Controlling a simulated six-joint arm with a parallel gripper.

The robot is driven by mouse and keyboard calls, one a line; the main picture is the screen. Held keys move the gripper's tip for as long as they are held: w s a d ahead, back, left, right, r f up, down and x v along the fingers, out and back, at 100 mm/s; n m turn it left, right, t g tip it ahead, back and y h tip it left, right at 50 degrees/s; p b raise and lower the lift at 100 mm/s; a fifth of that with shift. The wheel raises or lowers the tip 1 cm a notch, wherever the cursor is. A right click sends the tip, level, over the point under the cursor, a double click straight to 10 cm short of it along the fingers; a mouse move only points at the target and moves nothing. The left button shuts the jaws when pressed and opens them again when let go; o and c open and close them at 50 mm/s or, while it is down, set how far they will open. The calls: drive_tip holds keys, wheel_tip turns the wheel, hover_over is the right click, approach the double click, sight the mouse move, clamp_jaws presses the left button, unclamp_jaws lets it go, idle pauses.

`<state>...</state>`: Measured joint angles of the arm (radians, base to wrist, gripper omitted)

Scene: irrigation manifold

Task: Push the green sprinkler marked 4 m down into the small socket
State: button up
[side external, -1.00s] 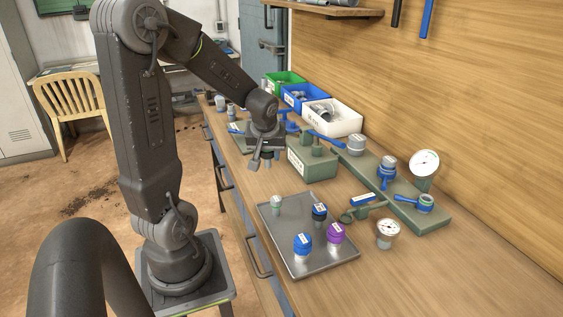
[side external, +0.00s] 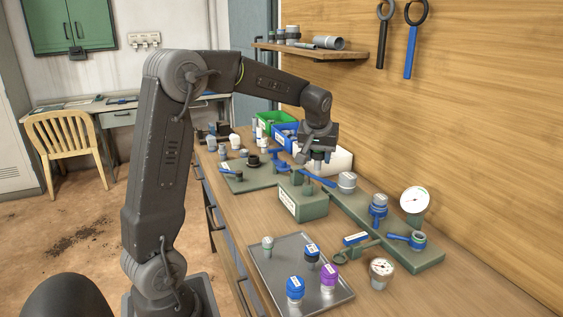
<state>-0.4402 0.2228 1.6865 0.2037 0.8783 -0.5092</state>
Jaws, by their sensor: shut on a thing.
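My gripper (side external: 317,158) is in the air above the work area, pointing down, near the far end of the green manifold. It is shut on a small dark-greenish piece (side external: 317,155), which looks like the green sprinkler; the fingers hide most of it and its mark cannot be read. A green box-shaped block (side external: 303,203) with a white label stands below and left of the gripper, with a short post on top. The long green manifold base (side external: 385,232) carries several fittings. I cannot tell which opening is the small socket.
A metal tray (side external: 268,274) holds a grey-green piece (side external: 267,243) and blue, dark and purple-capped pieces. Bins stand behind the gripper, a shelf (side external: 318,55) above.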

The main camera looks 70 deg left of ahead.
drive_tip(key=w+d+f+m+t+h, duration=0.1)
drive_tip(key=w+d+m, duration=0.2)
drive_tip(key=w+d, duration=0.75)
drive_tip(key=w+d+f+m+h, duration=0.1)
drive_tip(key=w+d+f+m, duration=0.1)
drive_tip(key=w+d, duration=0.8)
drive_tip(key=shift+s+d+f, duration=0.15)
drive_tip(key=shift+d+f, duration=0.05)
drive_tip(key=shift+f, duration=1.2)
drive_tip(key=shift+s+d+f, duration=0.15)
drive_tip(key=shift+d+f, duration=0.05)
drive_tip(key=shift+f, duration=1.2)
drive_tip(key=shift+s+d+f, duration=0.15)
drive_tip(key=shift+d+f, duration=0.05)
drive_tip(key=shift+f, duration=1.2)
drive_tip(key=shift+f, duration=1.35)
drive_tip(key=shift+f, duration=0.3)
drive_tip(key=shift+f, duration=0.1)
drive_tip(key=o, duration=1)
drive_tip(key=shift+o, duration=0.5)
